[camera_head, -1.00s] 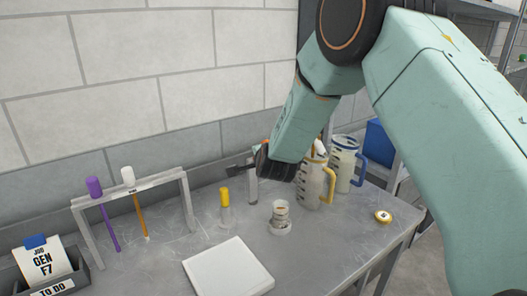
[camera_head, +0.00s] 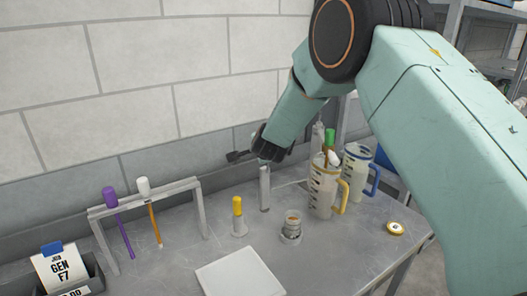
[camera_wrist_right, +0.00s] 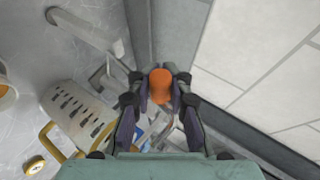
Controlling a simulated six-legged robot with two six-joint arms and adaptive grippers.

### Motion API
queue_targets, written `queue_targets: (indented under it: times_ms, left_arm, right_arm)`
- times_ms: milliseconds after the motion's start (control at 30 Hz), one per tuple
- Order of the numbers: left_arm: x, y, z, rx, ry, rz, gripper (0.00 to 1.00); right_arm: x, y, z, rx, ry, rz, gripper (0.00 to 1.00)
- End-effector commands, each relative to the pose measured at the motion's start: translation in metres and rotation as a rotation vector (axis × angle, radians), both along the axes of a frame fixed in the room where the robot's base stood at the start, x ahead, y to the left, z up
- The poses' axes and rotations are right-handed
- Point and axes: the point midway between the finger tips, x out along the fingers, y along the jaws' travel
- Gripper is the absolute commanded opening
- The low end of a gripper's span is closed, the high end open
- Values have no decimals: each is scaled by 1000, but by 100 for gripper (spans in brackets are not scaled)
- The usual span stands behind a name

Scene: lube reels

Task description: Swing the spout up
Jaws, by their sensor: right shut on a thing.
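My right gripper (camera_head: 268,150) is above the far edge of the bench, over an upright grey post and left of the yellow-handled jug (camera_head: 322,192). In the right wrist view, my right gripper (camera_wrist_right: 160,85) is shut on an orange tip (camera_wrist_right: 160,86). A thin reddish-brown strip shows below the tip. I cannot tell whether the tip belongs to the jug's spout. The jug also shows in the wrist view (camera_wrist_right: 78,112), left of the fingers. My left gripper is out of view.
A blue-handled jug (camera_head: 358,170) stands right of the yellow-handled one. The grey post (camera_head: 264,188), a small glass jar (camera_head: 291,226), a yellow-capped bottle (camera_head: 238,216), a white pad (camera_head: 240,274) and a rack (camera_head: 200,212) share the bench. The wall is close behind.

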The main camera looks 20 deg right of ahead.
Motion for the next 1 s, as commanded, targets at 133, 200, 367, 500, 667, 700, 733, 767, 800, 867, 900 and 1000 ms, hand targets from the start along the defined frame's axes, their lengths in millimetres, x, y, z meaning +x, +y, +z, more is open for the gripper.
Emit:
queue_targets:
  times_ms: [133,200,367,500,667,700,733,767,800,867,900,1000]
  left_arm:
    - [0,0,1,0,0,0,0]
    - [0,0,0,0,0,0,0]
    - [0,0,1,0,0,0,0]
    - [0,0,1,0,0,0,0]
    - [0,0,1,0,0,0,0]
    - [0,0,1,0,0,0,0]
    - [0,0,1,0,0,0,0]
    - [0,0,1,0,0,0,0]
    - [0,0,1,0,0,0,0]
    - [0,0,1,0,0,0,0]
    - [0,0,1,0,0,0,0]
    - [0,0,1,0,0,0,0]
  right_arm:
    - [3,0,7,-3,-13,-2,0]
    - [3,0,8,-2,-15,-2,0]
    - [3,-1,8,-3,-16,-3,0]
    - [4,-1,10,-3,-19,-3,0]
    - [4,-1,10,-4,-20,-3,18]
    - [4,-1,10,-4,-20,-3,21]
    - [4,-1,10,-3,-19,-3,24]
    - [4,-1,10,-3,-19,-3,26]
    - [4,-1,10,-3,-18,-4,28]
    - [4,-1,9,-3,-17,-4,28]
    - [4,-1,9,-3,-17,-4,28]
    - [4,-1,8,-3,-16,-4,28]
